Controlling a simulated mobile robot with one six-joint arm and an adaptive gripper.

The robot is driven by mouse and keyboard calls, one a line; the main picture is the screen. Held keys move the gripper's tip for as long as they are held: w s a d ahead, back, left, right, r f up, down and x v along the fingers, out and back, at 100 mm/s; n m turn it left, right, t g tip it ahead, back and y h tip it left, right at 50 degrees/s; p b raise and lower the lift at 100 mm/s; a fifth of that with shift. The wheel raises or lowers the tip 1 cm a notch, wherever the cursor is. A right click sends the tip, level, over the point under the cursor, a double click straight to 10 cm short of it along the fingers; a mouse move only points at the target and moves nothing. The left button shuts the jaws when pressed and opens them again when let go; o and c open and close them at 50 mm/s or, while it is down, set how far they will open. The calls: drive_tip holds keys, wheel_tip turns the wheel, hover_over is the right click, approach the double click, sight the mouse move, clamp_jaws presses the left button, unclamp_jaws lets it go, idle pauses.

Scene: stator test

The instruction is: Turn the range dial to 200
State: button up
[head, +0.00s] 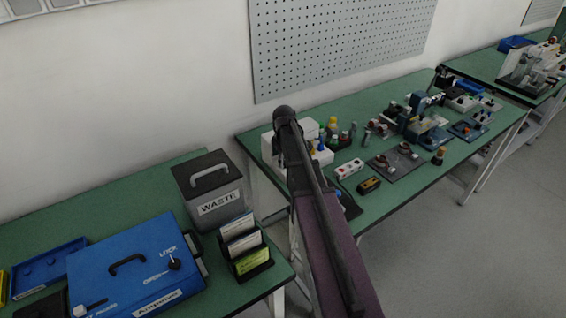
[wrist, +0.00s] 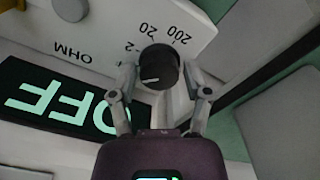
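The range dial (wrist: 158,67) is a round black knob on a white meter face (wrist: 105,25) in the wrist view. The labels 2, 20 and 200 show upside down above it, with 200 at the upper right. Its white pointer mark points left in the picture, not at the 200 label. A black display (wrist: 60,100) reads OFF in green letters, upside down. My gripper (wrist: 161,78) is open, with one finger on each side of the dial. The left fingertip is close to the knob; I cannot tell whether it touches. In the head view my arm hides the gripper and dial.
The green bench (head: 420,180) carries bottles, a power strip (head: 349,168) and electrical parts to the right of my arm. A grey waste bin (head: 212,187), a card holder (head: 245,250) and a blue box (head: 135,265) stand on the nearer bench at left.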

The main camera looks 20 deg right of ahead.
drive_tip(key=c, duration=0.3)
drive_tip(key=shift+c, duration=0.2)
drive_tip(key=m, duration=1.3)
drive_tip(key=shift+s+m, duration=0.1)
drive_tip(key=shift+m, duration=0.2)
drive_tip(key=o, duration=0.8)
drive_tip(key=shift+o, duration=0.2)
drive_tip(key=shift+r, duration=0.1)
